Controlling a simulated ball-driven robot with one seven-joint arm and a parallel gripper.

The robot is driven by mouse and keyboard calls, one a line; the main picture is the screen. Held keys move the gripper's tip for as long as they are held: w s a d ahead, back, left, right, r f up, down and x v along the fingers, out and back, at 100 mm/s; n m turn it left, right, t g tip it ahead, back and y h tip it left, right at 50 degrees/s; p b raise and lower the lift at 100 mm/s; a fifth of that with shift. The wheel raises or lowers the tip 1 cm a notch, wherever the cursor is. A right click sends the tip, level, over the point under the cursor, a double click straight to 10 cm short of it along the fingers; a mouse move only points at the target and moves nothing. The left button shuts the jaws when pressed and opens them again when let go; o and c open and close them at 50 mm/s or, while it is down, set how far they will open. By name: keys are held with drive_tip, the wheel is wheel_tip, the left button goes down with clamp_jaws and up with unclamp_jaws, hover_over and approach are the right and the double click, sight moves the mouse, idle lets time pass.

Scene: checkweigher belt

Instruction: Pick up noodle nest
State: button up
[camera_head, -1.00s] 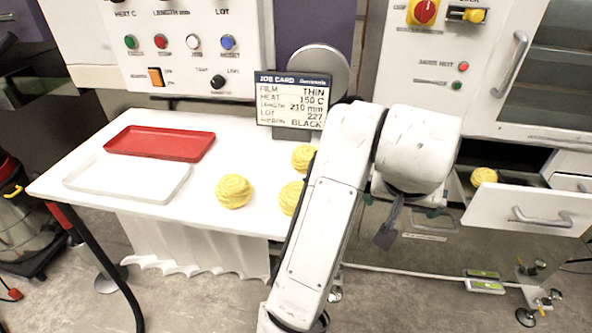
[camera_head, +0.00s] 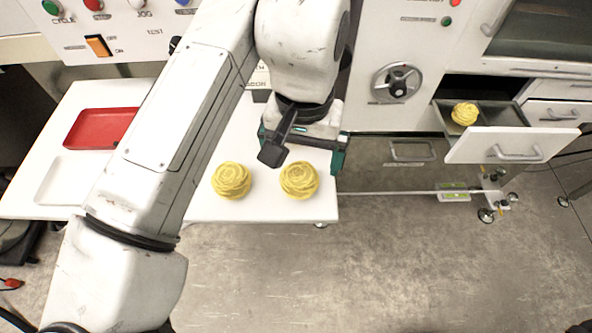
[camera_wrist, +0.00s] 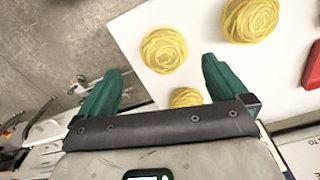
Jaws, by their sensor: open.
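Two yellow noodle nests sit near the table's front edge in the head view, a left one (camera_head: 231,180) and a right one (camera_head: 299,180). Another nest (camera_head: 464,113) lies in the open drawer. My gripper (camera_head: 302,150) is open and empty, above and just behind the right table nest. In the wrist view, one nest (camera_wrist: 163,50) shows just beyond and between the teal fingertips (camera_wrist: 161,68). A second nest (camera_wrist: 250,19) is at upper right, and a third (camera_wrist: 186,97) is partly hidden by my gripper. That third one is hidden in the head view.
The white table (camera_head: 262,209) also holds a red tray (camera_head: 92,128) and a white tray (camera_head: 60,178), partly behind my arm. The open drawer (camera_head: 497,147) juts out at right. A control panel stands behind the table. The floor in front is clear.

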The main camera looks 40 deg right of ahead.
sight(299, 186)
drive_tip(key=shift+w+f, duration=0.2)
drive_tip(key=shift+f, duration=1.55)
drive_tip(key=shift+w+f, duration=0.15)
drive_tip(key=shift+f, duration=1.6)
drive_tip(key=shift+c, duration=0.2)
drive_tip(key=c, duration=1)
drive_tip(key=shift+r, duration=0.15)
